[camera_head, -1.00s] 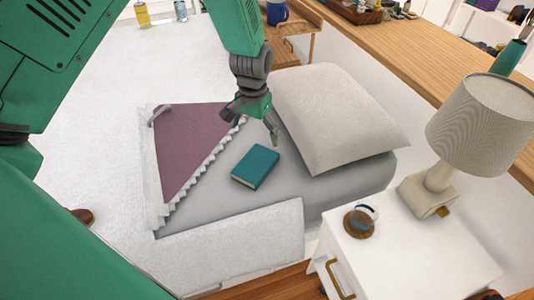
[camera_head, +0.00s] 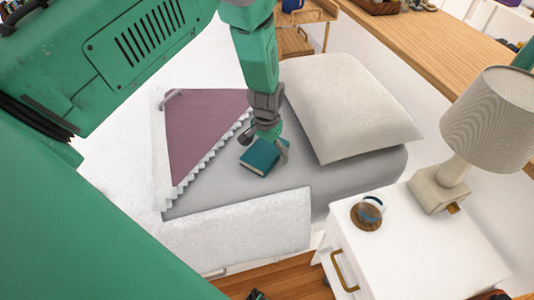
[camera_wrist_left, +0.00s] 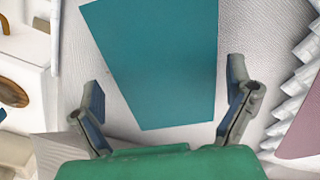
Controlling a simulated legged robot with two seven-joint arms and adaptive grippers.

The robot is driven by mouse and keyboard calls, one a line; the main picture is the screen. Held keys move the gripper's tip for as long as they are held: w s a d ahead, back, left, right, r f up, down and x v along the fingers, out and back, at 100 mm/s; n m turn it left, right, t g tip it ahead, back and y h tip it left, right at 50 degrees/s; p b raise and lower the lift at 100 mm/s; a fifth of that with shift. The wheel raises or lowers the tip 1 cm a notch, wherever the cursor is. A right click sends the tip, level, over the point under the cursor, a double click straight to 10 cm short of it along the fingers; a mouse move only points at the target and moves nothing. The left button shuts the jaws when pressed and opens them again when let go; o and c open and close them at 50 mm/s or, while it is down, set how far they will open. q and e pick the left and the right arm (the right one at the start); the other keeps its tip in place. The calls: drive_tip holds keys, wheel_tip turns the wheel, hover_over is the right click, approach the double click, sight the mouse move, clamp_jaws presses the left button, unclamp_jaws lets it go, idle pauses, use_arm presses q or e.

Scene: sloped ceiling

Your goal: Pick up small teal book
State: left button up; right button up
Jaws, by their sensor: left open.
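The small teal book (camera_head: 258,158) lies flat on the grey bed cover, beside the purple blanket with a white ruffled edge. My left gripper (camera_head: 267,143) is over the book's far edge and hides part of it. In the left wrist view the book (camera_wrist_left: 158,60) fills the upper middle, and the open fingers of my left gripper (camera_wrist_left: 168,105) stand on either side of its near end. No contact between fingers and book can be made out. My right gripper is not in view.
A pale pillow (camera_head: 345,105) lies right of the gripper. A wooden ledge (camera_head: 420,45) runs behind. The grey cover (camera_head: 310,180) right of the book is clear.

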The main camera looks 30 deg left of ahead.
use_arm(q)
drive_tip(key=shift+f, duration=0.25)
drive_tip(key=shift+a, duration=0.45)
drive_tip(key=c, duration=1.2)
drive_tip(key=shift+c, duration=0.7)
drive_tip(key=shift+d, duration=0.25)
